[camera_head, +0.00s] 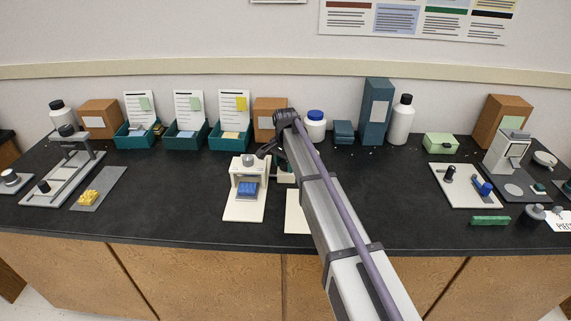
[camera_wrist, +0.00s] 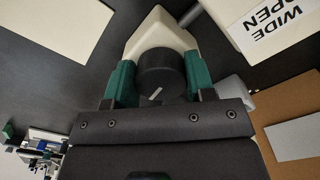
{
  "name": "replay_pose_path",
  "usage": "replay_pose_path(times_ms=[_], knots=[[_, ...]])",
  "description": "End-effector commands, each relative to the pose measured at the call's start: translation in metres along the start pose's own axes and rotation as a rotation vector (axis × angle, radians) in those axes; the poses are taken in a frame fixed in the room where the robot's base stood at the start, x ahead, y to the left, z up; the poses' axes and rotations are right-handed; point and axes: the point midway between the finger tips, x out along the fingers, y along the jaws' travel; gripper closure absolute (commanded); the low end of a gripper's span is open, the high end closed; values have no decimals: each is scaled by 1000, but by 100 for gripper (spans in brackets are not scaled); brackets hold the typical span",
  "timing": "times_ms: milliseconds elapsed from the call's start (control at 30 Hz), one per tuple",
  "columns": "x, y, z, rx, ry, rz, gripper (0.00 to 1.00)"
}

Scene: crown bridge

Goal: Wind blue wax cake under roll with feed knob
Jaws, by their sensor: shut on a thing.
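The blue wax cake (camera_head: 247,189) sits low in a white stand (camera_head: 244,212) left of my arm in the head view. A grey roll (camera_head: 249,163) shows above it in the picture; I cannot tell the gap between them. My gripper (camera_wrist: 157,82) has its two green-padded fingers closed on the sides of a round dark knob (camera_wrist: 160,72) with a white mark on its face. This looks like the feed knob, with a pale body (camera_wrist: 155,32) behind it. In the head view my gripper (camera_head: 284,170) is partly hidden by my arm, right beside the stand; the knob is hidden there.
Teal bins (camera_head: 185,137) with cards stand behind on the left. A brown box (camera_head: 268,118) and a blue-capped jar (camera_head: 315,125) stand behind my arm. A pale board (camera_head: 296,212) lies right of the stand. A card reading "WIDE OPEN" (camera_wrist: 265,22) shows in the wrist view.

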Motion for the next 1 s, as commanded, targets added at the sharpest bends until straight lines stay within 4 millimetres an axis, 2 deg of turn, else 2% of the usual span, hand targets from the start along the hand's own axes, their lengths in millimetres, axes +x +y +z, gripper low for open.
replay_pose_path(times_ms=[267,467,1000], knots=[[0,0,0,-40,-1,1,74],[0,1,0,-142,-3,2,74],[1,3,0,-628,-4,1,74]])
